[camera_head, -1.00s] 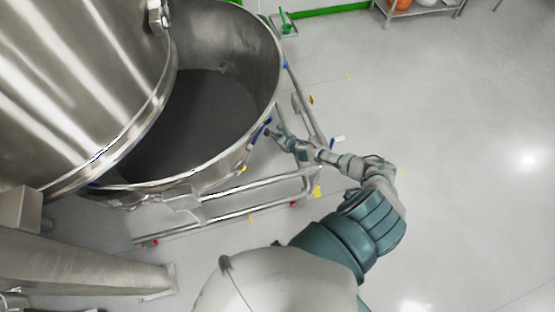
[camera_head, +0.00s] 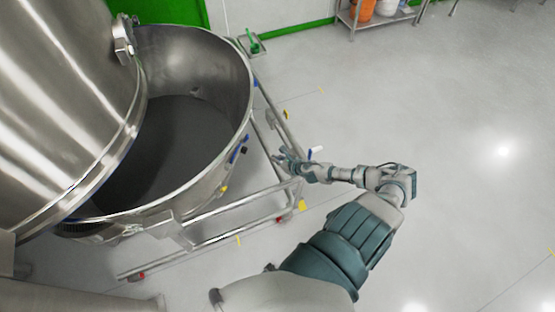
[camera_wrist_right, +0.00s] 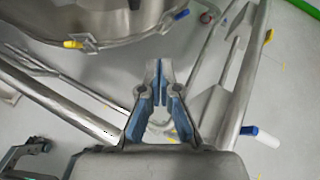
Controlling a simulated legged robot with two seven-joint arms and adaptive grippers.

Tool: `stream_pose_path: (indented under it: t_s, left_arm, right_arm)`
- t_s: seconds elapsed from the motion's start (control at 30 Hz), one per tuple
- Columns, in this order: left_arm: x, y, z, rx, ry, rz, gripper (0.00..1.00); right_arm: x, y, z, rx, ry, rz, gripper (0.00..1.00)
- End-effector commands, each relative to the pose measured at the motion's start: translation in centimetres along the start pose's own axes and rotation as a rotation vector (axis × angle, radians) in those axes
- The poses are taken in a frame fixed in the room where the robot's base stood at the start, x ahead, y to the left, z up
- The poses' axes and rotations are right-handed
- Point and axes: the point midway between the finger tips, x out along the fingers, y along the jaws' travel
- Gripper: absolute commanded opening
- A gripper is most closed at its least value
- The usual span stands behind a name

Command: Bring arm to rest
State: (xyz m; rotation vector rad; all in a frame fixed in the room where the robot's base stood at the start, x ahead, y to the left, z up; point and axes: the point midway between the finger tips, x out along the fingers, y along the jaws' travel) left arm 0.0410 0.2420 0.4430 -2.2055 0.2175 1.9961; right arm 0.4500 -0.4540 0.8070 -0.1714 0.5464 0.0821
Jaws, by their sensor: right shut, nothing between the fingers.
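My right gripper (camera_head: 283,158) is beside the wheeled frame of a large steel bowl, to the right of the bowl's outer wall. In the right wrist view the right gripper (camera_wrist_right: 159,66) has its blue-lined fingers together and holds nothing. The arm stretches out from the bottom of the head view, bent at the elbow. My left gripper does not show in the head view.
The steel bowl (camera_head: 228,75) stands open on a tubular trolley frame (camera_head: 240,203) close to my gripper. A big steel vessel (camera_head: 60,90) stands at the left. A shelf with orange containers (camera_head: 362,12) is at the back. The floor at right is clear.

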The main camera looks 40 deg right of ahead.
Motion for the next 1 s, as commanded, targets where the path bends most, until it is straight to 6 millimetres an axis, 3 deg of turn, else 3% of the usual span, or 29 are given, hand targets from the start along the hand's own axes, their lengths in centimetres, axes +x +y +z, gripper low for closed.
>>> stream_pose_path:
  t_s: [0.37, 0.47, 0.57, 0.7, 0.8, 1.0]
  left_arm:
    - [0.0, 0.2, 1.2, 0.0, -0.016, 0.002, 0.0]
    - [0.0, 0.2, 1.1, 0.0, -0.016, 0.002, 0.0]
    - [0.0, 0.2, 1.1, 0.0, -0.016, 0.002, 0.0]
    - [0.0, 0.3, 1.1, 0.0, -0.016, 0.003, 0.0]
    - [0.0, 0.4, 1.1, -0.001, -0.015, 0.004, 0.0]
    - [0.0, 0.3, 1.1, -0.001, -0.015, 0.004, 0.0]
  right_arm:
    - [-0.8, 0.2, 0.1, 0.003, 0.0, -0.001, 0.0]
    - [-0.9, 1.9, 0.2, 0.126, -0.01, -0.014, 0.0]
    - [-1.5, 6.1, 0.3, 0.496, -0.025, -0.063, 0.0]
    - [-4.9, 12.8, 0.0, 1.308, -0.003, -0.221, 0.0]
    - [-7.8, 16.0, -0.7, 1.763, 0.033, -0.355, 0.0]
    - [-13.0, 20.2, -1.7, 2.358, 0.102, -0.61, 0.0]
